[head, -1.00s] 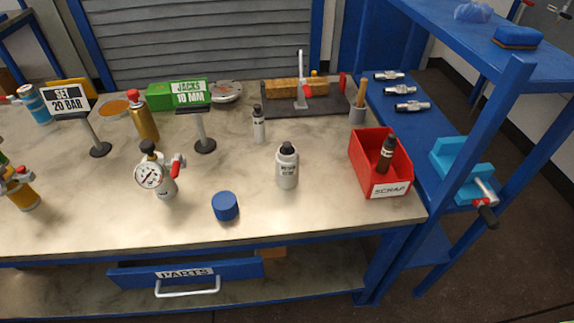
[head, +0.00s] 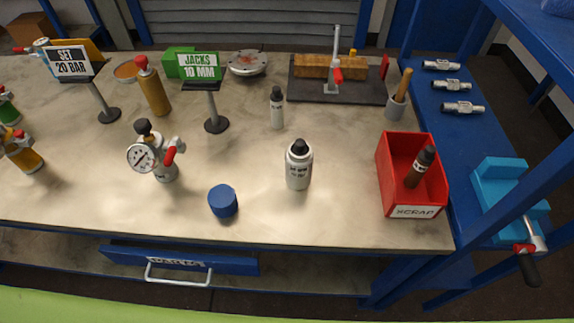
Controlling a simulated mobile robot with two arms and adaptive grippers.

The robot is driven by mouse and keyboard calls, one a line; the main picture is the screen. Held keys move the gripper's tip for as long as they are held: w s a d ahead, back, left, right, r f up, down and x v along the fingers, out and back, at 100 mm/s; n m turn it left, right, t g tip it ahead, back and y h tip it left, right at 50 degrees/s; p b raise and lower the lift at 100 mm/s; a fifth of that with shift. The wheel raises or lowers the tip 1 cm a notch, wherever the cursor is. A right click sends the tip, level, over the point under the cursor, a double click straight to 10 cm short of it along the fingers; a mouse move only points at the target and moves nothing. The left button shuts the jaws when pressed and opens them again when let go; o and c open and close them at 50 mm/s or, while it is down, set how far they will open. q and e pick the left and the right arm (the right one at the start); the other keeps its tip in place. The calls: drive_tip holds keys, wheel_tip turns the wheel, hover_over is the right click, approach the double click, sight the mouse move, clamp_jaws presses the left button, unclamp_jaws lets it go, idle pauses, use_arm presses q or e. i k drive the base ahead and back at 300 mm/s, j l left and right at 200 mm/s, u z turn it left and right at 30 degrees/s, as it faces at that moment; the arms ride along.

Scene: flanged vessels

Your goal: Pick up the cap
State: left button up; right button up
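A blue round cap (head: 223,201) lies on the bench top (head: 262,222) near the front edge, left of the middle. Nothing touches it. A white bottle with a dark top (head: 299,165) stands upright to its right. A vessel with a pressure gauge and a red-handled valve (head: 160,156) stands behind it to the left. Neither of my grippers shows in the head view.
A red scrap bin (head: 393,192) holding a dark bottle (head: 420,166) stands at the bench's right end. Two sign stands (head: 215,122) (head: 108,113) rise behind. A blue drawer (head: 185,258) sits below the front edge. The bench around the cap is clear.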

sight(222, 201)
drive_tip(key=j+z, duration=0.1)
drive_tip(key=j, duration=0.4)
drive_tip(key=k+j+z, duration=0.1)
drive_tip(key=j, duration=0.35)
drive_tip(key=j+z, duration=0.1)
drive_tip(key=j, duration=0.4)
drive_tip(key=k, duration=0.05)
